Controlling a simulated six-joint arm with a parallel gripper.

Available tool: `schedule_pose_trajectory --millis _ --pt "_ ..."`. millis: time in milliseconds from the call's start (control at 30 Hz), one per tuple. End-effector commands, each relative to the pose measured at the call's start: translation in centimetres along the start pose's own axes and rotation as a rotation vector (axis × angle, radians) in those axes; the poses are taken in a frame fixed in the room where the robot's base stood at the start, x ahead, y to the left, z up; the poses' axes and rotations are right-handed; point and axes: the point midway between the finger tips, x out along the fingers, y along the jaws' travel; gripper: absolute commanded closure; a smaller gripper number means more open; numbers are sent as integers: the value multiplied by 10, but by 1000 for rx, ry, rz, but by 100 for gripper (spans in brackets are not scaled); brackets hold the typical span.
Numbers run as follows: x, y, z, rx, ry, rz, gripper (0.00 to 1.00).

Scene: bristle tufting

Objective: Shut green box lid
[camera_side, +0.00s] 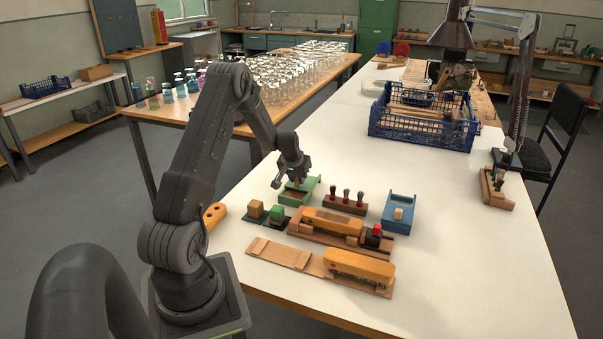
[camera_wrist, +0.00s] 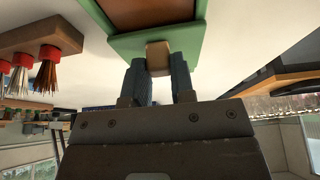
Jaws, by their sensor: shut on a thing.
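The green box (camera_side: 303,194) stands on the white table, below my gripper (camera_side: 298,178) in the side view. In the wrist view the green box (camera_wrist: 195,40) fills the top centre, with a brown area (camera_wrist: 150,12) framed by green. My gripper (camera_wrist: 158,75) is shut on a small wooden knob (camera_wrist: 158,57) at the box's near green part. The knob sits between the two dark fingertips. Where the lid's edges lie is hard to tell; my gripper hides part of the box in the side view.
A wooden rack with several red-topped brushes (camera_side: 345,203) stands just right of the green box. A blue box (camera_side: 398,224) lies farther right. Orange-topped brush blocks (camera_side: 358,265) and small coloured blocks (camera_side: 277,213) lie in front. A blue crate (camera_side: 420,130) stands behind.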

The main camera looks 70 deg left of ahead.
Motion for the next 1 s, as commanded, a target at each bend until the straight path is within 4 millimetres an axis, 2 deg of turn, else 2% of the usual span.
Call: schedule_pose_trajectory --millis 100,333,733,767,1000 --pt "-9 2 19 0 -1 4 100" --pt "-19 2 44 -1 -1 1 100" --pt "-21 1 51 1 -6 0 100" --pt "-21 1 51 1 -6 0 75" --pt "-21 0 50 0 -3 -1 52"
